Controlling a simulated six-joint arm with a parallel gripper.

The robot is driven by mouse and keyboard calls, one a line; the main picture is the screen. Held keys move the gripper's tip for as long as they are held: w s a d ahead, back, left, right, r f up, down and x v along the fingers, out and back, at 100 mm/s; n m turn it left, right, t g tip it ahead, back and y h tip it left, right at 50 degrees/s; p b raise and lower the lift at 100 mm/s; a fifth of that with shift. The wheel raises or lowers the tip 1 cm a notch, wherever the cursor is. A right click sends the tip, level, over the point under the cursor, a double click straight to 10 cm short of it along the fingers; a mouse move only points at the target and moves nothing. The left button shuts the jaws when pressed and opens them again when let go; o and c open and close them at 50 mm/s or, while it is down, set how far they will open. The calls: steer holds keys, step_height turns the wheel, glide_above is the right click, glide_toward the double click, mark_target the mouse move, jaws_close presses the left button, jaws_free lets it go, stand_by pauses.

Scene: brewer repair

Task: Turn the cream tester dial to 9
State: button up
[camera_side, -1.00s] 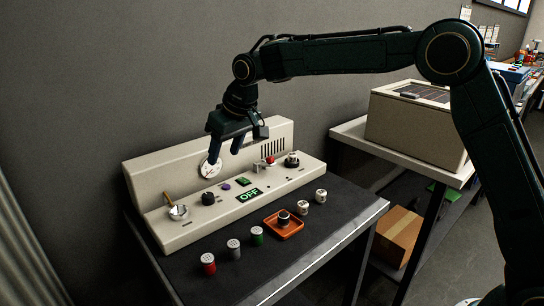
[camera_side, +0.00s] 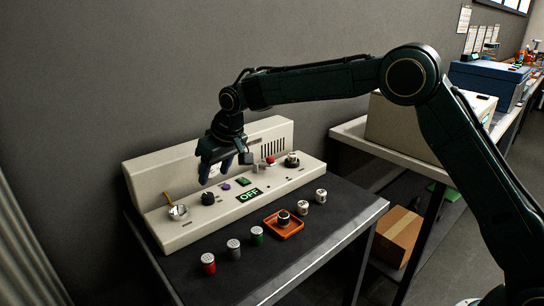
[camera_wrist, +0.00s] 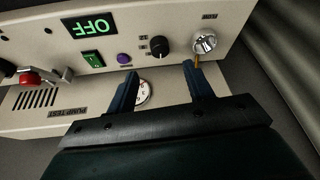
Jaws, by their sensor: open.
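The cream tester (camera_side: 160,190) stands at the back of the dark bench against the wall. Its black dial (camera_side: 208,198) sits on the sloped front panel, right of a chrome part with a brass lever. The dial (camera_wrist: 158,47) also shows in the wrist view, with small marks beside it too small to read. My gripper (camera_side: 215,176) is open and empty, above and behind the dial and apart from it. In the wrist view, its two fingers (camera_wrist: 160,74) point toward the panel, with the dial beyond the gap between them.
The green display (camera_side: 249,194) reads OFF. A green switch (camera_wrist: 92,58), a purple button (camera_wrist: 123,58) and the chrome part (camera_wrist: 203,42) flank the dial. A white gauge (camera_wrist: 144,93) is partly hidden by a finger. Several canisters and an orange tray (camera_side: 290,230) stand in front.

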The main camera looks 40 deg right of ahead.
mark_target(208, 195)
steer(key=x, duration=0.8)
steer(key=shift+f, duration=0.15)
steer(key=c, duration=1)
